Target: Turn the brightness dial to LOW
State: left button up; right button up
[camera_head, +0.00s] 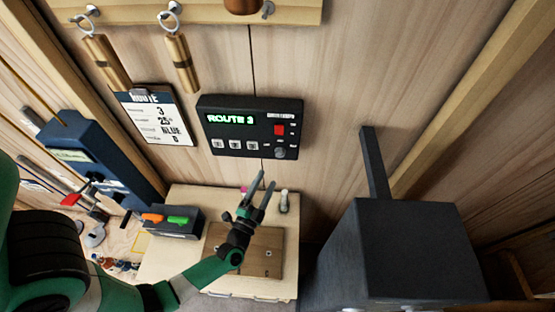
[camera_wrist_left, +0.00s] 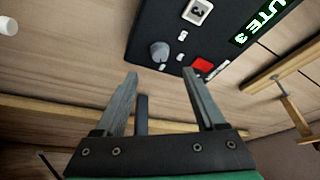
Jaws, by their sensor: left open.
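The black control panel (camera_head: 228,140) is mounted on the wood wall. Its green display (camera_head: 231,119) reads "ROUTE 3". The round grey brightness dial (camera_head: 280,153) is at its lower right corner, below a red square button (camera_head: 279,130). In the left wrist view the dial (camera_wrist_left: 159,51) lies beyond the fingertips, left of the red button (camera_wrist_left: 203,66). The dial's setting is too small to read. My left gripper (camera_head: 266,182) is open and empty, just below the panel and apart from the dial. My right gripper is not in view.
A clipboard (camera_head: 157,114) hangs left of the panel. Below stand a wooden cabinet top (camera_head: 190,196) with a small box holding orange and green switches (camera_head: 175,220). A dark blue device (camera_head: 92,152) is at left. A large dark grey block (camera_head: 400,240) stands at right.

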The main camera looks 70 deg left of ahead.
aim_at(279, 156)
pick_arm(q)
jog(key=x, duration=0.9)
jog(key=shift+w+b, duration=0.15)
jog(key=shift+b, duration=0.15)
grip_shut()
